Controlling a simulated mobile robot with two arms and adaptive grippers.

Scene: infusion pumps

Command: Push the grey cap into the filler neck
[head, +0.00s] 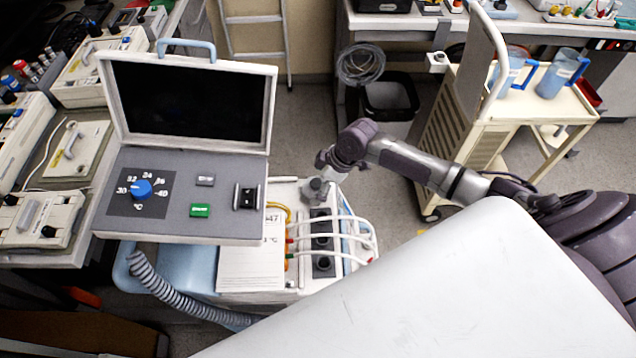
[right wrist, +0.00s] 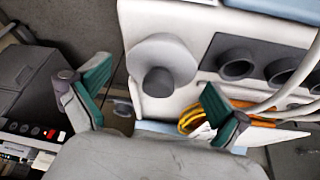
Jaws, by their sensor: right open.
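In the right wrist view the cap (right wrist: 158,82) shows as a round knob on a wide, pale grey disc. The filler neck under it is hidden, and I cannot tell how deep the cap sits. My right gripper (head: 328,166) is just above and beyond the cap. Its green-padded fingers (right wrist: 155,79) are spread wide, one on each side of the cap, with nothing held. My left gripper is not in view.
A cream trolley (head: 545,105) with blue jugs is at the back right.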

